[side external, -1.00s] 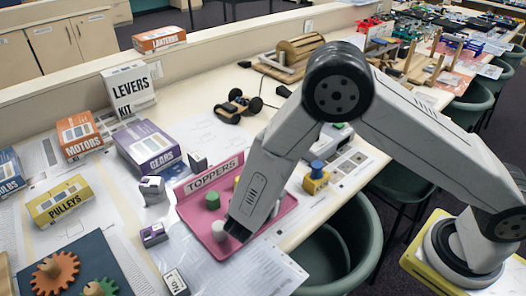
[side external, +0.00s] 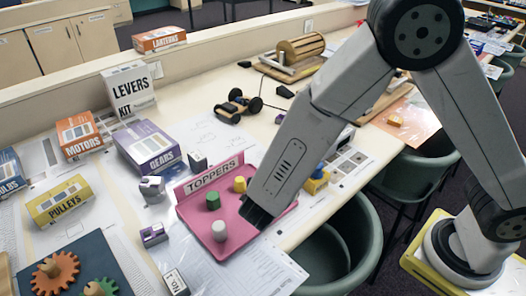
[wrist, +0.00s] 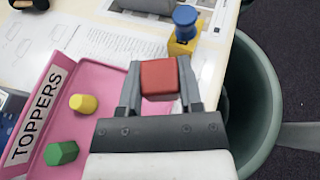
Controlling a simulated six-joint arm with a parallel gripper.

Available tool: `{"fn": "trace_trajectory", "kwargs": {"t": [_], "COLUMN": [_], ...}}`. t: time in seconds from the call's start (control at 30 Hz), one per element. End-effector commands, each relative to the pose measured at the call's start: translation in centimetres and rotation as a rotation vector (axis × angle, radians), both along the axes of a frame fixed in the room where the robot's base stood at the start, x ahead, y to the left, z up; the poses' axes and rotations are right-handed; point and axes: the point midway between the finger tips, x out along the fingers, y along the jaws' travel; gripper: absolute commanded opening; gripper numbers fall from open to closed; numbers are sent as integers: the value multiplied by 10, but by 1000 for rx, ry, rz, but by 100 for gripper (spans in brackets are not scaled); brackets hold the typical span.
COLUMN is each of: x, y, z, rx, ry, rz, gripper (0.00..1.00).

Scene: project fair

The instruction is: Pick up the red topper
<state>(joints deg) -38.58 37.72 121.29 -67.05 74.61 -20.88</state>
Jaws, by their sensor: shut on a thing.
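The red topper (wrist: 160,78) is a small block between the two jaws of my gripper (wrist: 159,92) in the wrist view. The jaws are shut on its sides. In the side external view my gripper (side external: 256,216) is at the right part of the pink tray (side external: 193,218) labelled TOPPERS, and the red topper is hidden there. I cannot tell whether it is clear of the tray. A green topper (side external: 213,201), a yellow topper (side external: 239,184) and a white topper (side external: 219,231) stand in the tray, left of my gripper.
A yellow block with a blue knob (wrist: 185,17) stands beyond the tray. A green chair (side external: 352,232) is close to the table's front edge. Boxes such as the purple GEARS box (side external: 148,148) stand to the left. Papers lie around the tray.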

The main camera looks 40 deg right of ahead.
Motion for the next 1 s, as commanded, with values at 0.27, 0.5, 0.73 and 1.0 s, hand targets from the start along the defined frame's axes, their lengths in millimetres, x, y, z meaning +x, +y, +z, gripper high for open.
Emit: {"fn": "trace_trajectory", "kwargs": {"t": [0.27, 0.5, 0.73, 1.0], "x": [-47, -76, -90, -93], "y": [-7, -12, -15, -16], "z": [24, 38, 43, 44], "rx": [1, 0, 0, 0], "ry": [0, 0, 1, 0], "rz": [3, 3, 1, 0], "gripper": [0, 0, 0, 0]}}
